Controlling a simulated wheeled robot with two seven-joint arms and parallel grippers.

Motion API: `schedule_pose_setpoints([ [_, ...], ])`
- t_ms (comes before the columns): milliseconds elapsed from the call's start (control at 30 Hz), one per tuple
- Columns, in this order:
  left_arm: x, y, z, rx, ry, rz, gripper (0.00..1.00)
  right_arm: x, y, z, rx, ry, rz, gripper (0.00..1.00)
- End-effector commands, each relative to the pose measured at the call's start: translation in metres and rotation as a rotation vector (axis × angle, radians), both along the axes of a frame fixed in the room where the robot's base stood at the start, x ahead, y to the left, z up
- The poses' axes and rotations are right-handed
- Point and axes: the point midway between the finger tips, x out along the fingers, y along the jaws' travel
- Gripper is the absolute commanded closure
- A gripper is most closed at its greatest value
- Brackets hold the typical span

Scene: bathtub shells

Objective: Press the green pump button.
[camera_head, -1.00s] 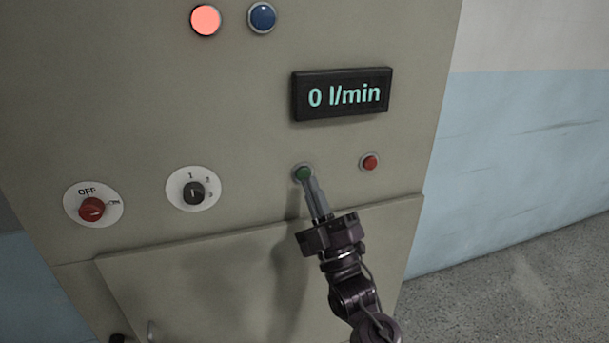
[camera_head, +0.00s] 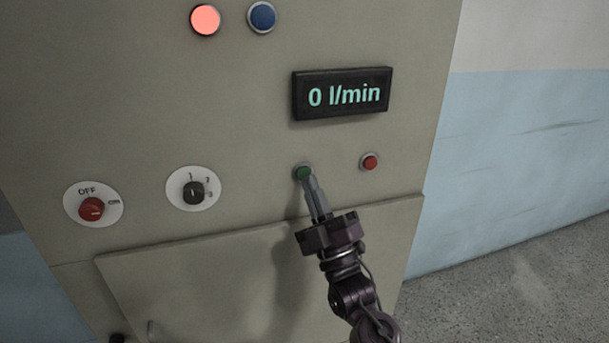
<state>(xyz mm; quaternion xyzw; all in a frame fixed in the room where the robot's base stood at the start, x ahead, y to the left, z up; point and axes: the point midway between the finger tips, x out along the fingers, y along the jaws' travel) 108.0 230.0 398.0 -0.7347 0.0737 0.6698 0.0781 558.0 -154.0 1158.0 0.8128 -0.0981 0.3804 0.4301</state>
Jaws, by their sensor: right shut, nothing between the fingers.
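The green pump button (camera_head: 302,173) is a small round button on the beige cabinet front, below the display. My right gripper (camera_head: 311,182) is shut and empty. Its fingertips are at the lower right edge of the green button and overlap it a little in the picture. I cannot tell whether they touch it. My left gripper is not in view.
A red button (camera_head: 370,162) is to the right of the green one. The display (camera_head: 343,93) reads 0 l/min. A lit red lamp (camera_head: 206,20), a blue lamp (camera_head: 263,17), a red OFF/ON knob (camera_head: 91,209) and a black selector (camera_head: 194,192) share the panel. A cabinet ledge (camera_head: 200,240) juts below.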

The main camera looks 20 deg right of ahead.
Motion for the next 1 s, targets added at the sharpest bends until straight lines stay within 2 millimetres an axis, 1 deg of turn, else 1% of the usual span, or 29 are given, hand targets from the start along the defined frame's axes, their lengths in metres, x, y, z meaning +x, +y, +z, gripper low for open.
schedule_pose_setpoints([
  [200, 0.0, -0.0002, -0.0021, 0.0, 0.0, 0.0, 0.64, 0.0064, 0.0002, 0.0004, -0.001, -0.001, 0.0, 1.0],
  [567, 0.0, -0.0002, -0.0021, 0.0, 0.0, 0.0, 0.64, 0.0067, 0.0002, 0.0003, 0.0, 0.0, 0.0, 1.0],
  [1000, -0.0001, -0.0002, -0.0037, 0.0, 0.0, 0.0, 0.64, 0.0119, 0.0004, -0.0001, 0.0, 0.0, 0.0, 1.0],
])
